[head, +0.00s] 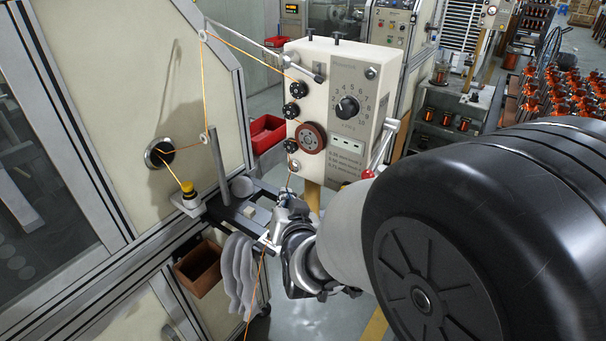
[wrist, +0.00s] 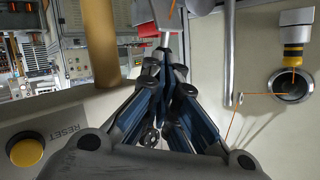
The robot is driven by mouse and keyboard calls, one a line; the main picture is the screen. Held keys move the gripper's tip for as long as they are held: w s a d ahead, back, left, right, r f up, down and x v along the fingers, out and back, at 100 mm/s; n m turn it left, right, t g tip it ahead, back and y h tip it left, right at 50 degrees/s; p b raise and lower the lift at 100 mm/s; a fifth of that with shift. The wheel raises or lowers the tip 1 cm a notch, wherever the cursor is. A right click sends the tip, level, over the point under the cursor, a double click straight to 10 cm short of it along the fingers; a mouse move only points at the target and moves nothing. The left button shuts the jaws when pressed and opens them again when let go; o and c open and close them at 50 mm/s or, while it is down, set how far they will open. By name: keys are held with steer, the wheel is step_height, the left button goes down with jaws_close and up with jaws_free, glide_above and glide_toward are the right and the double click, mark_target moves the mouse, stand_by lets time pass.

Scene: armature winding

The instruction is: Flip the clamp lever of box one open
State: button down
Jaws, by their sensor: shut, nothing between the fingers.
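A cream tension box (head: 338,105) with a numbered dial and several black knobs stands in the middle of the head view. A grey lever with a red knob (head: 368,174) shows on its right side, slanting down; I cannot tell for certain whether this is the clamp lever. My gripper (head: 288,200) is below the front of the box, close to the orange wire. In the wrist view its blue-grey fingers (wrist: 166,48) are together at the tips and hold nothing. A small red part (wrist: 150,30) shows beside the fingertips; I cannot tell what it is.
Orange wire runs over guides on the cream machine panel (head: 120,60) at left. A yellow-topped guide (head: 188,188) stands on the ledge. White gloves (head: 237,272) and a brown bin (head: 198,268) hang below. A red bin (head: 267,133) is behind. My dark arm covers the right.

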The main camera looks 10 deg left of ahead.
steer(key=shift+m+g, duration=0.4)
steer(key=shift+g, duration=0.1)
steer(key=w, duration=0.1)
steer(key=w+d+b, duration=0.1)
steer(key=w+b, duration=0.1)
steer(key=w, duration=0.1)
steer(key=shift+d, duration=0.35)
steer(key=shift+s, duration=0.1)
